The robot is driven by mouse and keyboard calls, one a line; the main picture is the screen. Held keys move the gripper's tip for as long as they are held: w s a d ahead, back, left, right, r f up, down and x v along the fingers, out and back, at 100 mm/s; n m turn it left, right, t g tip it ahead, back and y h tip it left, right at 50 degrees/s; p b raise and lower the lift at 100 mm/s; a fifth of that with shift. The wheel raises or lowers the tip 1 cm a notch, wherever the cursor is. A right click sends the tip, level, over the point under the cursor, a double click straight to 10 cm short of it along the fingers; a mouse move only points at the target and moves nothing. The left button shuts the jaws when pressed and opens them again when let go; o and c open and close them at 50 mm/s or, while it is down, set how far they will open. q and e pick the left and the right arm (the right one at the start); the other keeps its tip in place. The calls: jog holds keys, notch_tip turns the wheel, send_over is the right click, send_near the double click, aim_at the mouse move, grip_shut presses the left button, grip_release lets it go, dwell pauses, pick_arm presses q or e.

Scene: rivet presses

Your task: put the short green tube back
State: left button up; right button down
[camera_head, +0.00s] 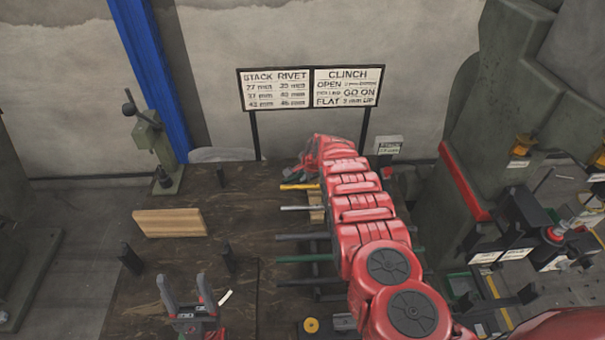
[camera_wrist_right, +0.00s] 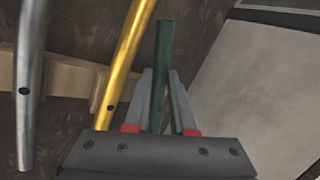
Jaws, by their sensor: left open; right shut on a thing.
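In the right wrist view, the short green tube (camera_wrist_right: 164,45) stands between the two fingers of my right gripper (camera_wrist_right: 160,80), which is shut on it. A yellow tube (camera_wrist_right: 128,60) lies just left of it and a grey tube (camera_wrist_right: 28,80) further left, both across a wooden rest (camera_wrist_right: 75,85). In the head view my right arm hides the right gripper and the green tube. The yellow tube (camera_head: 299,186) and grey tube (camera_head: 296,208) stick out left of that arm. My left gripper (camera_head: 182,282) is open and empty at the lower left.
Further dark tubes and another green tube (camera_head: 304,259) lie nearer on the dark bench (camera_head: 130,285). A wooden block (camera_head: 171,222) and dark upright posts (camera_head: 130,257) stand to the left. A sign (camera_head: 310,88) stands behind; a large press (camera_head: 535,90) is at right.

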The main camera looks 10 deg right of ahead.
jog(key=shift+f, duration=0.15)
jog(key=c, duration=1)
grip_release()
jog(key=shift+c, duration=0.2)
